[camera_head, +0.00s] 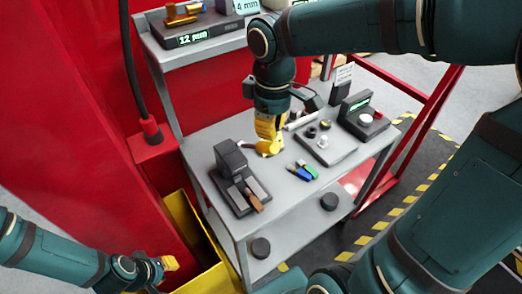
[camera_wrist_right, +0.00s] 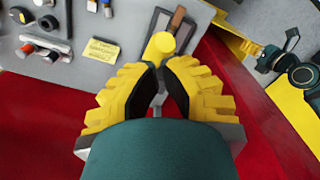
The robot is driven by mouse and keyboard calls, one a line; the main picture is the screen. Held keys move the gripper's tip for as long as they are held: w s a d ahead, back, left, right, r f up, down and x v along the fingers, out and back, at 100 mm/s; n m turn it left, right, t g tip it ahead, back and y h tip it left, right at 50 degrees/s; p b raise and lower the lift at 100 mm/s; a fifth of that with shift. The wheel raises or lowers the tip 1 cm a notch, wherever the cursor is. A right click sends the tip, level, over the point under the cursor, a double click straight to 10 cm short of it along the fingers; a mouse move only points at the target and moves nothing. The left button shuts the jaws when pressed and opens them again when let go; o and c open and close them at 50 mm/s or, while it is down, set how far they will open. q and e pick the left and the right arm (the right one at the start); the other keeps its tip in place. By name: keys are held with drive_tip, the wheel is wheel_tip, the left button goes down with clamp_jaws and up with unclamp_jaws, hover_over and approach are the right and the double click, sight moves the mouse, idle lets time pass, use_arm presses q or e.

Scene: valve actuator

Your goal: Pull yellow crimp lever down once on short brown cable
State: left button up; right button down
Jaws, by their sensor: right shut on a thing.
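The crimp tool (camera_head: 230,160) is a dark block on a base at the left of the grey bench top. The short brown cable (camera_head: 254,201) lies in its front end; it also shows in the right wrist view (camera_wrist_right: 177,19). The yellow crimp lever (camera_wrist_right: 159,46) shows its rounded end between the fingertips in the right wrist view. My right gripper (camera_head: 267,146) is beside the tool in the head view and shut on the lever; its fingers (camera_wrist_right: 160,70) hide part of it. My left gripper (camera_head: 169,263) is low at the left, away from the bench; its finger opening is unclear.
Blue and green pieces (camera_head: 302,171) lie right of the tool, near a connector tray (camera_head: 330,154). A black device with a green display (camera_head: 361,116) stands further right. The upper shelf holds a "12 mm" unit (camera_head: 193,40). A yellow bin (camera_head: 190,222) stands beside the bench.

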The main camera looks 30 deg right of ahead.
sight(270, 142)
idle(0.6)
